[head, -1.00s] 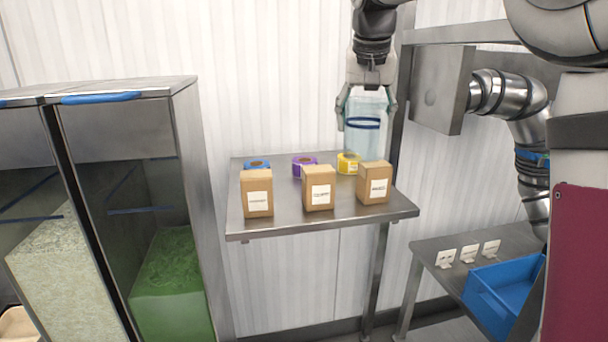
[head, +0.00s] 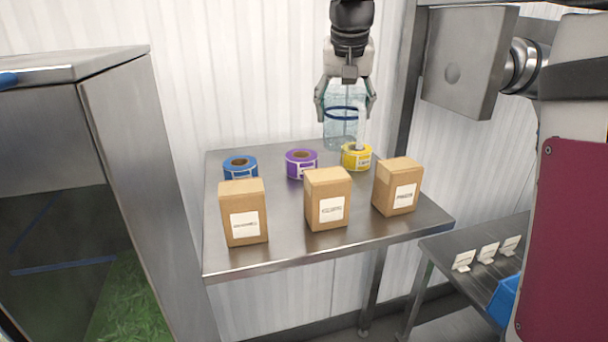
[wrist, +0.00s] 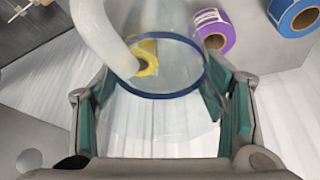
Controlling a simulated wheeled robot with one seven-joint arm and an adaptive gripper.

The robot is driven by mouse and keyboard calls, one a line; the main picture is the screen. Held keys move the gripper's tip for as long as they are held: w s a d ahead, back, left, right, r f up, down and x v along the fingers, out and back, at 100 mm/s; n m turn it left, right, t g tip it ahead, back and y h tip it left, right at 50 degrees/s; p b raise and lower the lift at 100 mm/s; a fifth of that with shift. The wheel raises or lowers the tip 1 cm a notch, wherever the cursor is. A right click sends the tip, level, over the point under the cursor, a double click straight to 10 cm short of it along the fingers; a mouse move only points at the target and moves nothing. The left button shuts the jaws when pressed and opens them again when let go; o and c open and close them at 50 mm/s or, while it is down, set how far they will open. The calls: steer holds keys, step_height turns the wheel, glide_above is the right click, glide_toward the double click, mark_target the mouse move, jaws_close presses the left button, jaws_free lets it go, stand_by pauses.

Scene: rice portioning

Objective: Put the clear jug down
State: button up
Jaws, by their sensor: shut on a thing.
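The clear jug (head: 341,128) is a see-through vessel with a dark blue band, at the back right of the steel table (head: 290,262). My gripper (head: 345,100) is shut on it from above, one finger on each side. In the wrist view the jug (wrist: 178,112) shows between the green finger pads of my gripper (wrist: 163,105), with its pale curved handle at upper left. The jug is upright, just behind the yellow tape roll (head: 356,157). I cannot tell whether its base touches the tabletop.
A purple roll (head: 301,164) and a blue roll (head: 240,168) stand to the left. Three cardboard boxes (head: 328,199) line the table's front. A steel post (head: 408,90) is close on the right. A lower table (head: 475,251) holds small cards and a blue bin (head: 505,302).

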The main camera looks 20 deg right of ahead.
mark_target(341, 153)
step_height(341, 153, down, 10)
steer(key=shift+f+p, duration=0.1)
steer(key=shift+p, duration=1)
steer(key=shift+f, duration=0.1)
steer(key=o, duration=1.2)
